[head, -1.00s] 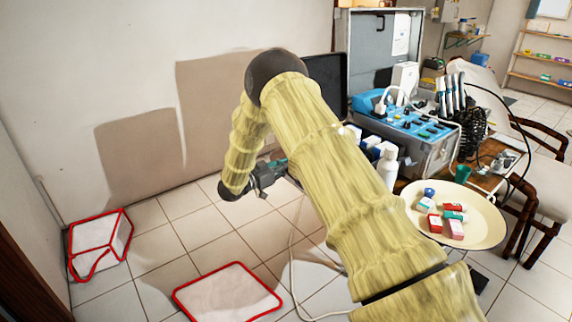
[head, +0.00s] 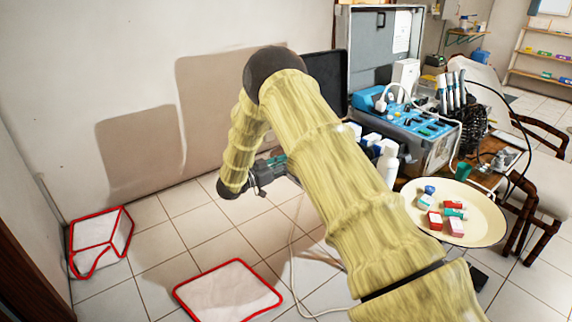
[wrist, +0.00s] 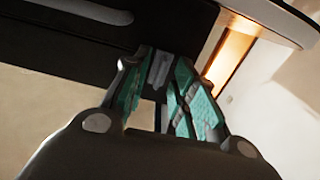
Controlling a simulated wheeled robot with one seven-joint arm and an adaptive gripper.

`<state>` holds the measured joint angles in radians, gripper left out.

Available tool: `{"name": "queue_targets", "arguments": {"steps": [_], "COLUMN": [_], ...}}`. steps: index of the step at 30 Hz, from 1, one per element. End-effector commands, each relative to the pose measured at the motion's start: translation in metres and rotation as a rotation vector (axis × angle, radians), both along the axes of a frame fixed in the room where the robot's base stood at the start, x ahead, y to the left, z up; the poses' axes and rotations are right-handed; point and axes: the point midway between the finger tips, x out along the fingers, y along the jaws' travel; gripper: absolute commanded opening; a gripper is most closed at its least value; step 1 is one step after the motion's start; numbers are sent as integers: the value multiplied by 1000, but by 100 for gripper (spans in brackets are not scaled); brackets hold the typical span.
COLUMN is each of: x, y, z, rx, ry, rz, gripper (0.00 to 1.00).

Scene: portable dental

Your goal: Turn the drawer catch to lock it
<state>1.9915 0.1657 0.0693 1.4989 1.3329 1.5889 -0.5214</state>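In the wrist view, my gripper (wrist: 161,80) has teal-padded fingers pointing at a dark front panel (wrist: 60,45). A small light-grey upright piece (wrist: 158,70), which looks like the drawer catch, shows between the fingertips. A gap shows between the fingers below it. I cannot tell whether the pads touch the piece or how far it is turned. In the head view, my gripper (head: 268,170) is low beside the equipment stand, partly behind my arm. The drawer and catch are hidden there.
The blue-topped equipment case (head: 400,118) stands right of my arm. A cream plate (head: 485,228) with small boxes is nearer. A pale cable (head: 292,265) trails across the tiles.

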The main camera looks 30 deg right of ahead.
Motion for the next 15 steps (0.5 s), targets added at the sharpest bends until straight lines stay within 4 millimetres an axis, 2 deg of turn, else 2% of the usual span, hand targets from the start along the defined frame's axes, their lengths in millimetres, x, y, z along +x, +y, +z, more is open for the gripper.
{"name": "queue_targets", "arguments": {"steps": [15], "x": [-7], "y": [86], "z": [0], "rx": [0], "ry": [1], "rz": [2], "gripper": [27]}}
